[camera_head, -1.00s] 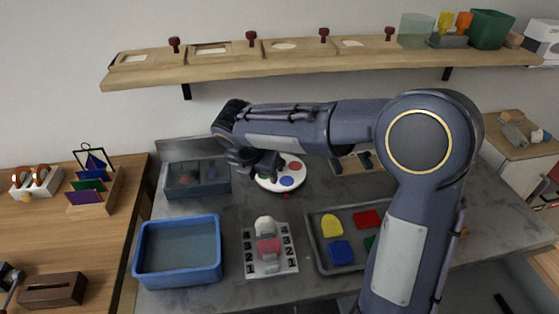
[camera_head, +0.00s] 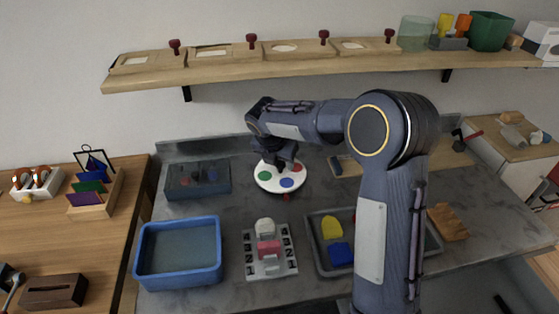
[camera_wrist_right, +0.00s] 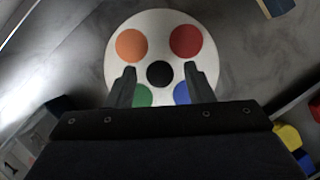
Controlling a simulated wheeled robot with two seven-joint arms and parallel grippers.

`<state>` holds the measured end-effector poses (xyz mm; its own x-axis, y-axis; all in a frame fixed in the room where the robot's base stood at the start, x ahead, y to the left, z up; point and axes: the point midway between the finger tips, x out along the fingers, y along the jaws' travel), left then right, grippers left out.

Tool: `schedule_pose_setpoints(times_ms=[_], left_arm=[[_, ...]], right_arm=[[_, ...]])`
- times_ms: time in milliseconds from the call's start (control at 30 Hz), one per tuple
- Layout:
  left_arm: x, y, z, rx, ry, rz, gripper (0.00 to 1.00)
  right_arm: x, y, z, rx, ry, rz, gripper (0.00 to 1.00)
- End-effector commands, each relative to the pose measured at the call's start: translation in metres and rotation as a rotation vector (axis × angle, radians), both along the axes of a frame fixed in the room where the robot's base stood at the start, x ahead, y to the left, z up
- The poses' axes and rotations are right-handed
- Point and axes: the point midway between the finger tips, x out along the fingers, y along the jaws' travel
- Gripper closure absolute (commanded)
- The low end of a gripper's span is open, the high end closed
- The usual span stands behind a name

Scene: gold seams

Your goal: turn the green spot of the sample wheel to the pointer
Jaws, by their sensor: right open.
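The sample wheel (camera_head: 264,187) is a white disc on the grey counter, with coloured spots around its rim. The green spot (camera_head: 265,175) is at its left in the head view, and the blue spot (camera_head: 286,183) is at the front. A small red piece (camera_head: 286,197), seemingly the pointer, sits just off the front edge, nearer blue than green. My right gripper (camera_wrist_right: 160,70) is open over the wheel, a finger either side of the black hub (camera_wrist_right: 159,75). Contact cannot be told. In the wrist view, the green spot (camera_wrist_right: 143,96) is partly hidden by the gripper. My left gripper is out of view.
A grey bin (camera_head: 198,190) stands left of the wheel and a blue tub (camera_head: 140,262) in front of that. A numbered block (camera_head: 282,262) and a grey tray (camera_head: 311,240) with coloured pieces lie in front. A wooden shelf (camera_head: 300,67) runs above.

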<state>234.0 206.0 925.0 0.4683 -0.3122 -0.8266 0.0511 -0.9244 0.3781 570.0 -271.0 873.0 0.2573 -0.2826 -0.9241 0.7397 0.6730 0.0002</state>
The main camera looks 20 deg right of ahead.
Motion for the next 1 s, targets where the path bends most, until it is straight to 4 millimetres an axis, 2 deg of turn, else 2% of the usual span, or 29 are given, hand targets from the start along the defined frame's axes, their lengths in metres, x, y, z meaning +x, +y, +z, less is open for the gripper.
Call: schedule_pose_setpoints(times_ms=[100, 467, 767, 1000], left_arm=[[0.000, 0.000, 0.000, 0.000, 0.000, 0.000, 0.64], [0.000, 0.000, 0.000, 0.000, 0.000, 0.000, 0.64], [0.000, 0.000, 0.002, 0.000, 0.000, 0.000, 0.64], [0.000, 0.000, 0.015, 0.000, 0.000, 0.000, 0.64]], right_arm=[[0.000, 0.000, 0.000, 0.000, 0.000, 0.000, 0.52], [0.000, 0.000, 0.000, 0.000, 0.000, 0.000, 1.00], [0.000, 0.000, 0.001, 0.000, 0.000, 0.009, 1.00], [-0.001, -0.001, 0.004, -0.001, 0.002, 0.093, 1.00]])
